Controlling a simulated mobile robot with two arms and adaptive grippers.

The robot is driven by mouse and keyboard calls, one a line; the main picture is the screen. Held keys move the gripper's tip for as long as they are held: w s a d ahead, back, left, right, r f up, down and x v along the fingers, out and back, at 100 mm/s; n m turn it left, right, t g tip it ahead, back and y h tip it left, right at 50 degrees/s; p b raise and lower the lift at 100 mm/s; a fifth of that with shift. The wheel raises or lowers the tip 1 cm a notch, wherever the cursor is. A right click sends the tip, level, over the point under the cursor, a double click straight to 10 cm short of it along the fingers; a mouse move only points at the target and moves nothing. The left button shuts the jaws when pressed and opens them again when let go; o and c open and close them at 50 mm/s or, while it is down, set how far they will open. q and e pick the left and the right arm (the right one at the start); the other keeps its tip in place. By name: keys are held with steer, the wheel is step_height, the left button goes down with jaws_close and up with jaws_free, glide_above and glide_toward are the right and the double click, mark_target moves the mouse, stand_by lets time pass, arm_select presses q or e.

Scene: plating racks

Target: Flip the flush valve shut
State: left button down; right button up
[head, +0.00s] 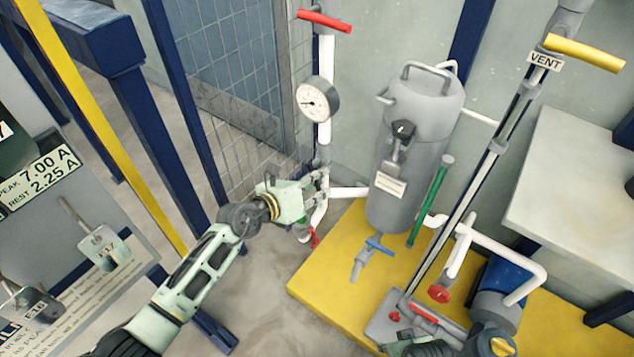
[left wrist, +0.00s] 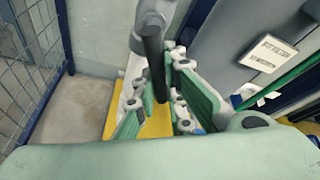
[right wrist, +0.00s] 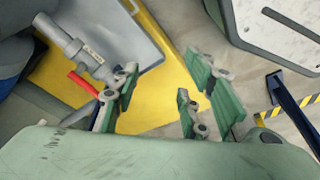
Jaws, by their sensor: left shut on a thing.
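My left gripper (head: 312,188) is at the lower white pipe below the gauge in the head view. In the left wrist view its fingers (left wrist: 152,112) are shut on the dark handle. In the head view the gripper mostly hides this handle. My right gripper is low in the head view (head: 420,346). In the right wrist view its fingers (right wrist: 158,103) are apart with nothing between them.
A pressure gauge (head: 317,99) and red lever (head: 325,20) are above the left gripper. A grey tank (head: 416,130) stands right of it on a yellow base (head: 325,287). A yellow VENT lever (head: 585,53) is top right. A red lever (right wrist: 83,85) is near the right gripper.

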stand_by(0.7)
arm_select(q)
steer(key=shift+r+n, duration=0.1)
steer(key=shift+n, duration=0.2)
steer(key=shift+s+d+r+n+g+h+p, duration=0.2)
steer(key=shift+n+h, duration=0.15)
steer(key=shift+n, duration=0.15)
steer(key=shift+s+d+r+n+g+h+p, duration=0.1)
steer(key=shift+d+r+n+h+p, duration=0.1)
steer(key=shift+n+h, duration=0.25)
steer(key=shift+s+d+r+n+h, duration=0.2)
steer(key=shift+r+n+h, duration=0.35)
steer(key=shift+n, duration=0.65)
steer(key=shift+s+d+r+n+h, duration=0.15)
steer(key=shift+r+n+h, duration=0.35)
steer(key=shift+n, duration=0.75)
steer(key=shift+s+d+r+n+h, duration=0.15)
steer(key=shift+r+n+h, duration=0.4)
steer(key=shift+n, duration=0.65)
arm_select(e)
steer(key=shift+s+f, duration=0.25)
steer(key=shift+f, duration=0.4)
steer(key=shift+s+f, duration=0.25)
steer(key=shift+f, duration=0.35)
arm_select(q)
steer(key=shift+f, duration=0.1)
arm_select(e)
steer(key=shift+s, duration=0.2)
